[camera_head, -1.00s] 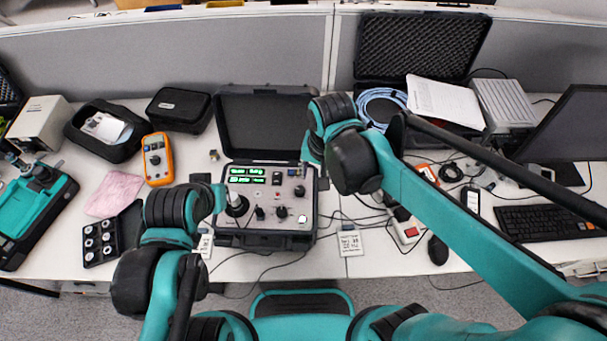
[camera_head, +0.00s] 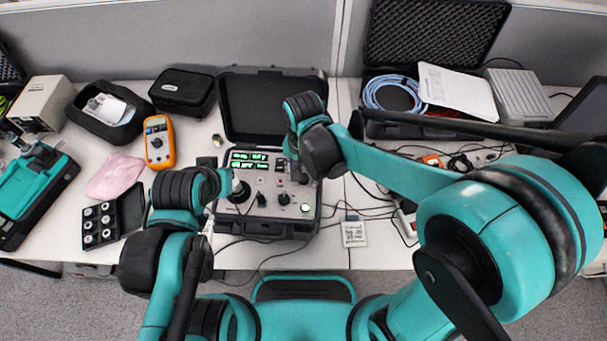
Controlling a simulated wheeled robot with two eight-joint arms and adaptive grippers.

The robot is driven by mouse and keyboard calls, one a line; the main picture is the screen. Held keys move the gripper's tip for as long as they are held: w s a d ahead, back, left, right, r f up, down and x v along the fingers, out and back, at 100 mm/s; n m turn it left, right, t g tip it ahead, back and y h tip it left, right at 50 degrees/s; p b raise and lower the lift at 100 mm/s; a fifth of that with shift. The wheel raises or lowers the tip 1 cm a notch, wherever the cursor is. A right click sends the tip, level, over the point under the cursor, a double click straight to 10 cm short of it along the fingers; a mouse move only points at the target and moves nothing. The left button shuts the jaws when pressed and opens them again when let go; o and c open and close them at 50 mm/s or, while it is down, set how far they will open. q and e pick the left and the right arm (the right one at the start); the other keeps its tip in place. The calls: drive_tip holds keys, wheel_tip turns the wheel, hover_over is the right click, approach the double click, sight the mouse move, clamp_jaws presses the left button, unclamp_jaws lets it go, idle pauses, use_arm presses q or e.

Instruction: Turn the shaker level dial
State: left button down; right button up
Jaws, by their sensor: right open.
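The shaker unit is an open black case with a grey control panel (camera_head: 268,213) in the middle of the desk, in the head view. Its display (camera_head: 250,160) glows green. A black dial (camera_head: 284,198) and smaller knobs sit on the panel; I cannot read which is the level dial.
The raised case lid (camera_head: 270,105) stands behind the panel. An orange multimeter (camera_head: 158,142), a pink cloth (camera_head: 115,176) and a black tray (camera_head: 110,220) lie to the left.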

clamp_jaws()
drive_tip(key=shift+n, duration=0.4)
drive_tip(key=n, duration=0.5)
drive_tip(key=shift+n+p, duration=0.3)
drive_tip(key=shift+p, duration=0.05)
drive_tip(key=n, duration=0.6)
drive_tip(key=shift+n, duration=0.3)
